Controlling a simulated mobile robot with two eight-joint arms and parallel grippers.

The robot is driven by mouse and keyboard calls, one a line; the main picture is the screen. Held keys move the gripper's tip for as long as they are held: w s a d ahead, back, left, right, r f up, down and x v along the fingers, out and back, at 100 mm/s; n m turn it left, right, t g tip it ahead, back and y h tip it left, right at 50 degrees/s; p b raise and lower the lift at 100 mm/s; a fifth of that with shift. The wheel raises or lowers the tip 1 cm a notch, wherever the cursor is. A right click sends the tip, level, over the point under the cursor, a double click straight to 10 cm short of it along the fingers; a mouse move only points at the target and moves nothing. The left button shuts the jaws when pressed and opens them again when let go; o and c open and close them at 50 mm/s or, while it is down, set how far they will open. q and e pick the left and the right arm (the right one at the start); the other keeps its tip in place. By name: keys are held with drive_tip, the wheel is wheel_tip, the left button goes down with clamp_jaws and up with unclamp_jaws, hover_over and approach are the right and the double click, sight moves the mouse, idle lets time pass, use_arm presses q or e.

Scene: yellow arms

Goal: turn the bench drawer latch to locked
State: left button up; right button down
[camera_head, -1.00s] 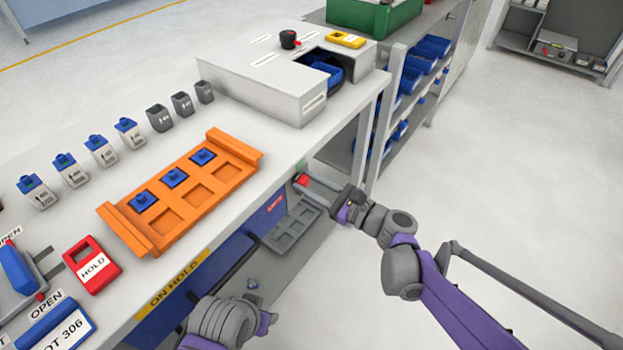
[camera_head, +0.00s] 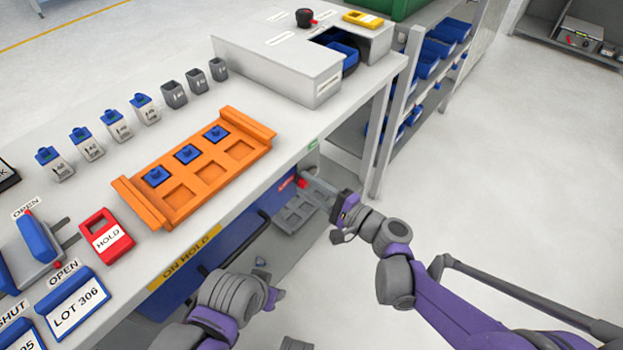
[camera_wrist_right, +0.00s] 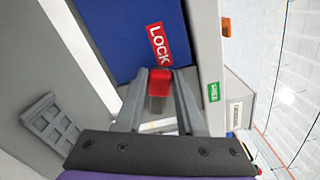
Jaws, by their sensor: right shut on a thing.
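The drawer latch has a red handle (camera_wrist_right: 160,82), which shows between my right gripper's (camera_wrist_right: 160,76) two fingers in the right wrist view. The fingers are shut on it. A red LOCK label (camera_wrist_right: 158,43) sits on the blue drawer front (camera_wrist_right: 120,30) just beyond the handle. In the head view the right gripper (camera_head: 308,184) reaches under the bench's near edge to the latch, beside the red label (camera_head: 287,183). The handle's exact turn angle is hard to tell. My left gripper (camera_head: 270,298) is low in front of the bench, its fingers unclear.
A green label (camera_wrist_right: 213,92) is on the bench frame right of the latch. A grey tray (camera_head: 297,213) lies below the bench.

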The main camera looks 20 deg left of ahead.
drive_tip(key=shift+s+f+n+b, duration=0.15)
drive_tip(key=shift+f+n, duration=0.45)
drive_tip(key=shift+n, duration=0.55)
drive_tip(key=shift+s+f+n+b, duration=0.15)
drive_tip(key=shift+f+n, duration=0.45)
drive_tip(key=shift+n, duration=0.55)
drive_tip(key=shift+f, duration=0.1)
drive_tip(key=c, duration=0.5)
unclamp_jaws()
drive_tip(key=p+v, duration=0.1)
drive_tip(key=v, duration=0.9)
drive_tip(key=shift+s+d, duration=0.1)
drive_tip(key=shift+d, duration=0.25)
